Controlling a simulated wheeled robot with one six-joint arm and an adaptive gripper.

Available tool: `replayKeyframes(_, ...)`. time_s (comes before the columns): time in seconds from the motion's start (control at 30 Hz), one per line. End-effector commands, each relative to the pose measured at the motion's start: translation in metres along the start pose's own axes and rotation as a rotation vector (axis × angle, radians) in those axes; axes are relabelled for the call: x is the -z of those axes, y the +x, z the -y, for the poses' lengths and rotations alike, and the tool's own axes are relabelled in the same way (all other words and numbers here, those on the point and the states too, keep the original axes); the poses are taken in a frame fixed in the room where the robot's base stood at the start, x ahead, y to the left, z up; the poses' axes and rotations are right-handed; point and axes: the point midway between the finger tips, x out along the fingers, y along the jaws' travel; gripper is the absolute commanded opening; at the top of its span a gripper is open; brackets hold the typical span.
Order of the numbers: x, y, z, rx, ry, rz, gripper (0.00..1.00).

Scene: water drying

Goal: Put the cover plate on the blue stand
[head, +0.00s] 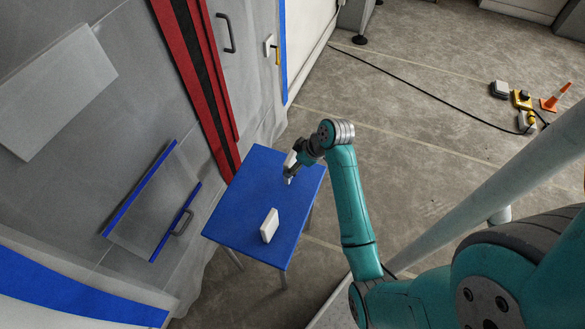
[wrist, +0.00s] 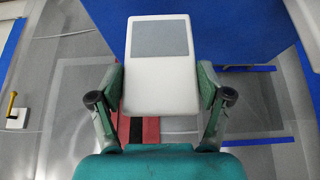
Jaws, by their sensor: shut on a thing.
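A white plate with a grey rectangular panel, apparently the cover plate (wrist: 158,78), sits between the two fingers of my gripper (wrist: 160,92) in the wrist view. The fingers are shut on its left and right edges. In the head view, my gripper (head: 290,173) is over the far part of the blue stand (head: 238,212), with a bit of white beside it. I cannot tell whether the plate touches the stand. The stand's blue top also shows behind the plate in the wrist view (wrist: 225,35).
A white block (head: 270,225) stands upright on the near half of the stand. A grey sheeted wall with red strips (head: 195,75) and handles rises on the left. Open concrete floor lies right, with a cable and an orange cone (head: 557,97).

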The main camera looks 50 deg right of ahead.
Motion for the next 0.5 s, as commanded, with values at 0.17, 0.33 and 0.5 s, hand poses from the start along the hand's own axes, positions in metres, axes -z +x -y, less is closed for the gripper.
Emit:
replayKeyframes(0.17, -0.012, 0.020, 0.000, 0.002, 0.002, 0.001, 0.42)
replayKeyframes(0.33, -0.017, 0.029, 0.000, -0.001, 0.000, 0.000, 0.43)
replayKeyframes(0.5, -0.016, 0.029, 0.000, -0.001, 0.000, 0.000, 0.43)
